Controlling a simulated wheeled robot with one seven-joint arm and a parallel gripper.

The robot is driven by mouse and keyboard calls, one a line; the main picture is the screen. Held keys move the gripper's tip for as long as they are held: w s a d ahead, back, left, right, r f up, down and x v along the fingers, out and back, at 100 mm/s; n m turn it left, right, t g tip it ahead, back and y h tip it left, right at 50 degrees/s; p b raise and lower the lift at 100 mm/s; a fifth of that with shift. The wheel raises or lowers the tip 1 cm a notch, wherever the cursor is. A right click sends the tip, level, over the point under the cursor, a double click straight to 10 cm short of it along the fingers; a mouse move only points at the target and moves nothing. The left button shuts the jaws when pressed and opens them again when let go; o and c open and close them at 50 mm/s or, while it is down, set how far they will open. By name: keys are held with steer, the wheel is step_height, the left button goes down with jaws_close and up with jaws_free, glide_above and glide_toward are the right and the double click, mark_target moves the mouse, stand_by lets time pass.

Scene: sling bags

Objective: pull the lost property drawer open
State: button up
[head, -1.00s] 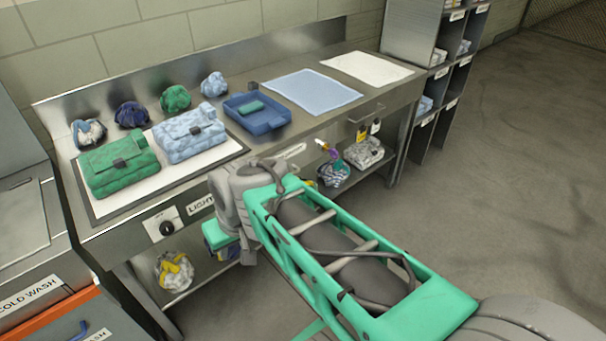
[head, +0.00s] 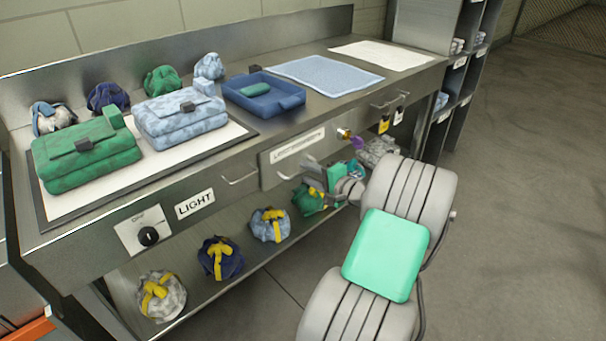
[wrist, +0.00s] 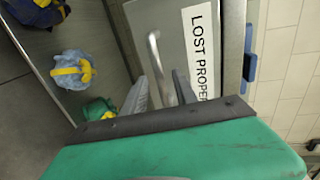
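The lost property drawer (head: 268,165) is a grey metal front under the bench top, with a white label. It looks closed in the head view. In the wrist view the "LOST PROPE..." label (wrist: 203,50) and the pale bar handle (wrist: 154,50) are close ahead. My gripper (wrist: 160,78) is open, with its two fingers apart and the near end of the handle showing between the tips. I cannot tell whether they touch it.
The bench (head: 200,175) carries folded bags, rolled bags, a blue tray (head: 290,100) and cloths. Several tied bundles (head: 220,257) sit on the shelf below. Another handle (head: 240,179) is to the left. Floor to the right is clear.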

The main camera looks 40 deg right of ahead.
steer(key=x, duration=0.2)
steer(key=shift+w+f, duration=0.15)
steer(key=shift+w, duration=0.2)
steer(key=shift+c, duration=0.5)
jaws_close()
steer(key=shift+d, duration=0.1)
stand_by(0.5)
